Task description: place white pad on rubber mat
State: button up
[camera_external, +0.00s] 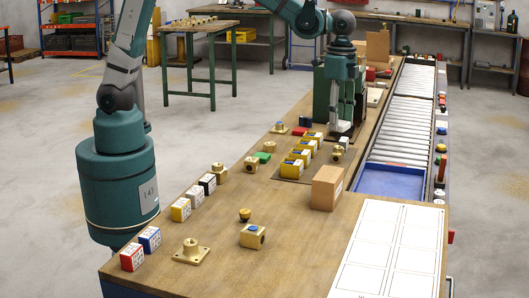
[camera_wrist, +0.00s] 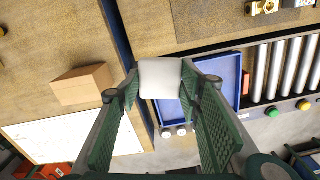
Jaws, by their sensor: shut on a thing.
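The white pad (camera_wrist: 160,78) is a rounded white block. It sits between the fingertips of my gripper (camera_wrist: 161,94) in the wrist view, and the gripper is shut on it. A flat dark mat (camera_external: 284,180), perhaps the rubber mat, lies on the wooden table under a row of yellow-sided boxes. It is left of and nearer than my gripper, and most of it is covered.
A cardboard box (camera_external: 326,188) stands near the mat; it also shows in the wrist view (camera_wrist: 82,85). A blue tray (camera_external: 388,181) ends the roller conveyor (camera_external: 405,118). Brass parts and small boxes stand along the table. A white printed sheet (camera_external: 390,248) lies front right.

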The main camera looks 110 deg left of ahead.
jog(key=s+a+n+b, duration=0.1)
jog(key=s+a, duration=0.2)
jog(key=a, duration=0.2)
jog(key=s+a+n, duration=0.2)
jog(key=s+a, duration=0.1)
jog(key=a, duration=0.2)
notch_tip(320, 180, down, 13)
jog(key=shift+w+r, duration=0.15)
jog(key=shift+w, duration=0.2)
jog(key=shift+f+b, duration=0.35)
jog(key=shift+f, duration=2.75)
jog(key=shift+f, duration=0.1)
jog(key=shift+f, duration=1.8)
jog(key=shift+f+b, duration=0.2)
jog(key=shift+b, duration=0.25)
jog(key=o, duration=0.9)
